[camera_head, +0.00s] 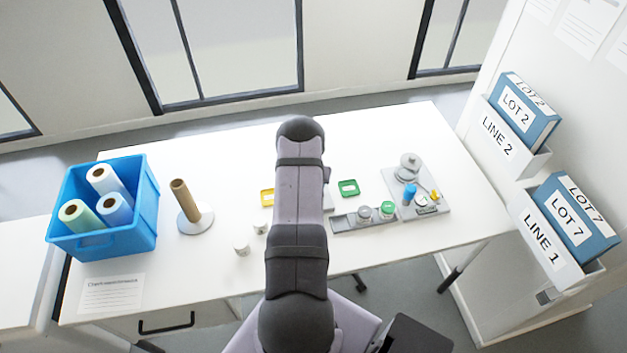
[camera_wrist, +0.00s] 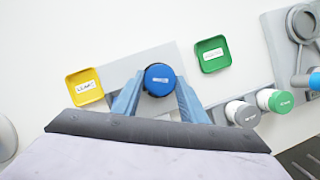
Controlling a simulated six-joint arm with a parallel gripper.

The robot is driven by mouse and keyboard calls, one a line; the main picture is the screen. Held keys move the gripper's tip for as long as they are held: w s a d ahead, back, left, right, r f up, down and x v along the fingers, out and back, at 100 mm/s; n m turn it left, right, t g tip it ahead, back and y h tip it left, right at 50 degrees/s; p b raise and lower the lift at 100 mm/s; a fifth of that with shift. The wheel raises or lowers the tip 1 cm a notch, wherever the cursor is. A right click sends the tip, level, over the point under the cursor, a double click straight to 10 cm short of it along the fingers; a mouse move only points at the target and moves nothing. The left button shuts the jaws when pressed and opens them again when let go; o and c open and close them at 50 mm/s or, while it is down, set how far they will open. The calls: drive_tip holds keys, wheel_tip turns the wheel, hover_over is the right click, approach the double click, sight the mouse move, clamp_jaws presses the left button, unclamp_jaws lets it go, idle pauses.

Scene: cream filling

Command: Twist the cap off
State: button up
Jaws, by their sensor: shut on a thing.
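A round blue cap (camera_wrist: 160,79) with small white print sits between the blue fingers of my gripper (camera_wrist: 158,92) in the wrist view. My gripper is shut on it. The container under the cap is hidden, so I cannot tell whether the cap is loosened. The cap is over a grey plate (camera_wrist: 187,64). In the head view my arm hides the gripper, the cap and most of this plate.
A yellow tray (camera_wrist: 85,87) lies left of the plate, a green tray (camera_wrist: 212,54) right. A grey-capped jar (camera_wrist: 242,113) and green-capped jar (camera_wrist: 275,100) stand in a rack. A grey station (camera_head: 432,200) is at right, a blue crate (camera_head: 104,243) at far left.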

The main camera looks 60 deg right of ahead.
drive_tip(key=shift+d+r+n+p, duration=0.15)
drive_tip(key=shift+n+p, duration=0.15)
drive_tip(key=shift+p, duration=0.4)
drive_tip(key=shift+n+t, duration=0.3)
drive_tip(key=shift+n, duration=0.1)
drive_tip(key=o, duration=0.9)
drive_tip(key=shift+f+b, duration=0.25)
drive_tip(key=shift+b, duration=0.5)
drive_tip(key=shift+w+m+g+b, duration=0.15)
drive_tip(key=shift+m+g+b, duration=0.65)
drive_tip(key=shift+m+b, duration=1.65)
drive_tip(key=shift+r+m+g+b, duration=0.1)
drive_tip(key=shift+m+g+b, duration=0.2)
drive_tip(key=shift+b, duration=1.1)
drive_tip(key=shift+w+m+b, duration=0.1)
drive_tip(key=shift+m+b, duration=0.15)
drive_tip(key=shift+b, duration=0.2)
